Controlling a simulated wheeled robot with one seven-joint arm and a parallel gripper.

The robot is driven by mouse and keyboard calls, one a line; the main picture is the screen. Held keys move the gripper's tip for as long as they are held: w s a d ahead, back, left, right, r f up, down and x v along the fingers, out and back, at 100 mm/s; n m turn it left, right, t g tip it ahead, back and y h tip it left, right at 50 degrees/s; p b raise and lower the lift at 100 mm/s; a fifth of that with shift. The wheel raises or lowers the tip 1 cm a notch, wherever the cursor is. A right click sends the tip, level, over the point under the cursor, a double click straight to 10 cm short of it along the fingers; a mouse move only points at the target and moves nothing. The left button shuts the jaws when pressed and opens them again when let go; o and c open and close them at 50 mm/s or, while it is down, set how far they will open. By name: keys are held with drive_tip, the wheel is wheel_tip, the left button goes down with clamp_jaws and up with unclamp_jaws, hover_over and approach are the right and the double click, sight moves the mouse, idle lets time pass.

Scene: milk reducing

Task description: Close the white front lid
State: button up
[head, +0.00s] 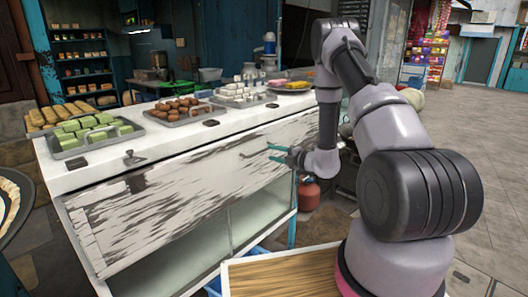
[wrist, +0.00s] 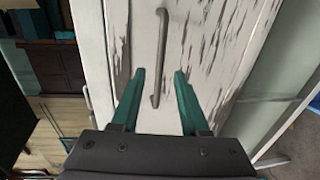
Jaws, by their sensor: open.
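The white front lid (head: 165,205) is a weathered panel with dark worn streaks along the counter's front. Its lower edge stands out over the glass front below; I cannot tell its exact angle. In the wrist view, the lid (wrist: 215,45) fills the upper middle and carries a long grey metal handle (wrist: 161,45). My gripper (head: 268,152) is in front of the lid's right part. In the wrist view, its teal fingers (wrist: 159,73) are open, with the handle passing between them in the picture. I cannot tell whether they touch the lid or handle.
The white countertop (head: 90,178) bears trays of green, brown and white sweets. A red gas cylinder (head: 309,194) stands on the floor beyond the gripper. A wooden-topped box (head: 285,277) and a blue crate (head: 256,256) are low in front. Paved floor is free at right.

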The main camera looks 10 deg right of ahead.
sight(263, 150)
drive_tip(key=x, duration=0.6)
drive_tip(key=shift+a, duration=0.1)
clamp_jaws()
drive_tip(key=shift+w, duration=0.1)
idle(1.2)
